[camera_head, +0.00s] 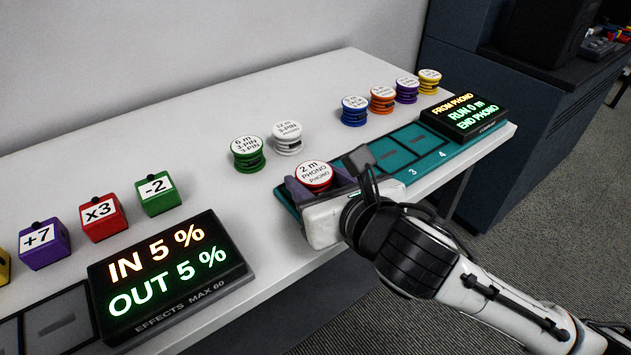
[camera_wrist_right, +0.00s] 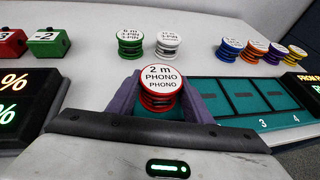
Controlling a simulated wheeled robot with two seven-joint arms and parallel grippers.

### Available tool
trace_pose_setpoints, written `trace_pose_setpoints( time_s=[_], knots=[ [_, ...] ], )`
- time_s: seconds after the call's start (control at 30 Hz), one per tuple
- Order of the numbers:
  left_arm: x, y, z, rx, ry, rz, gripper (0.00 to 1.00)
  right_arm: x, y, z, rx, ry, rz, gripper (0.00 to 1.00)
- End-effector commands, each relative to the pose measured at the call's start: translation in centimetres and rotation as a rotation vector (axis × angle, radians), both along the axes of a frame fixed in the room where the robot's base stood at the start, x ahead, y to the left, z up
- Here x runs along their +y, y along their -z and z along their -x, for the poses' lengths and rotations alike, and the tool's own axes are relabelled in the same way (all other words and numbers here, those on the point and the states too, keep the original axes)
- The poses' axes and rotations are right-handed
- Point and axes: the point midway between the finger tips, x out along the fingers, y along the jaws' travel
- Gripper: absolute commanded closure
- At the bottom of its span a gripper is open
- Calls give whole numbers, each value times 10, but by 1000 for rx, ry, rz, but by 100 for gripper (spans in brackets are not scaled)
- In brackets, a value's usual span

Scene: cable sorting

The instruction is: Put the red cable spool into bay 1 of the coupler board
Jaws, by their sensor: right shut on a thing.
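The red cable spool (camera_head: 313,175), with a white top reading "2 m PHONO PHONO", is at the left end of the teal coupler board (camera_head: 477,147). My right gripper (camera_head: 318,184) is shut on it, with a purple-grey finger on each side. In the right wrist view the red spool (camera_wrist_right: 160,88) stands upright between the fingers, over the leftmost part of the board (camera_wrist_right: 290,121). The bay number there is hidden by my gripper; bays 3 and 4 show to the right. I cannot tell whether the spool touches the bay floor. My left gripper is not in view.
A green spool (camera_head: 247,153) and a white spool (camera_head: 287,138) stand behind the board. Blue (camera_head: 354,111), orange, purple and yellow spools stand farther right. A display (camera_head: 464,116) reads "RUN 0 m". At left are an effects display (camera_head: 168,275) and several labelled cubes.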

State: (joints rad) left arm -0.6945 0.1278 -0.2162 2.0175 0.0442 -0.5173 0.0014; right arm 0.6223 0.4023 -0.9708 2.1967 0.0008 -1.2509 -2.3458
Motion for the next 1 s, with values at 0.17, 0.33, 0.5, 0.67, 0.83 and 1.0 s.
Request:
trace_pose_setpoints(
  time_s=[0.17,0.33,0.5,0.67,0.83,1.0],
  knots=[
    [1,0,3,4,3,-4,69,0,-2,0,-4,0,-2,80],
    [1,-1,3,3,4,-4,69,0,2,0,-1,1,1,53],
    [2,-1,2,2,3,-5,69,0,1,0,-2,0,-1,36],
    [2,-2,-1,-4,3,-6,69,0,1,0,-2,0,-1,36],
    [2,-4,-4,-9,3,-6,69,-1,-4,2,-2,0,-1,36],
    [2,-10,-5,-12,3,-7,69,-12,-15,26,-3,-1,-1,36]
  ],
)
